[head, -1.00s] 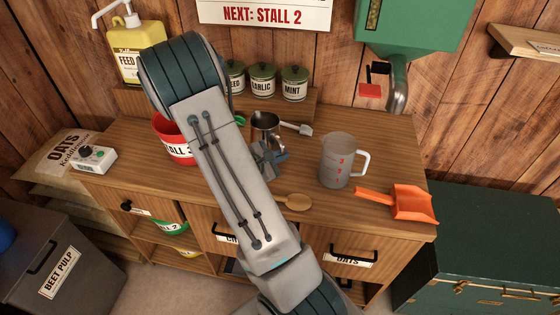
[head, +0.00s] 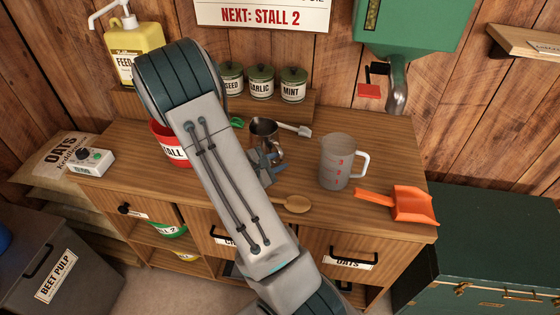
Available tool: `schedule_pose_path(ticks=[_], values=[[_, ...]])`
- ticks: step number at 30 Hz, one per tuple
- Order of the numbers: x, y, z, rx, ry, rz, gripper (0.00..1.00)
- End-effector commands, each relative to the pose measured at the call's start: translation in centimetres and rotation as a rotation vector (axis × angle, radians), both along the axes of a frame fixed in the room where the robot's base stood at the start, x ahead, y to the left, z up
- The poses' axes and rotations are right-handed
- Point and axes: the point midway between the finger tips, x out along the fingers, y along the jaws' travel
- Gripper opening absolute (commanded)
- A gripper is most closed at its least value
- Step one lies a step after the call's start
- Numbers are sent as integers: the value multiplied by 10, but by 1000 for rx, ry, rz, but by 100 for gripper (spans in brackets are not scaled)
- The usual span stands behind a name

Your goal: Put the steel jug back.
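The steel jug (head: 264,131) is a small shiny metal cup on the wooden counter, right of my forearm in the head view. My gripper (head: 270,167) is at its near side, close to or touching it. The forearm hides part of the gripper, so I cannot tell whether its fingers are apart or closed on the jug. The jug's base is partly hidden too, so I cannot tell if it rests on the wood.
A red bucket (head: 172,150) is left of my arm. Several canisters (head: 262,82) stand on the back shelf (head: 300,104). A green feed dispenser (head: 415,30) hangs above.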

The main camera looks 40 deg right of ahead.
Motion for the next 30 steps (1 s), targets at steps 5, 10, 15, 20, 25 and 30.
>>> schedule_pose_path(ticks=[5,10,15,20,25,30], values=[[-3,37,12,2,-4,6,25],[-8,70,24,3,-2,5,25],[-11,93,33,2,-1,3,25],[-16,101,39,15,-11,-18,25],[-42,102,57,126,-85,-161,25],[-82,117,78,340,-214,-375,25]])
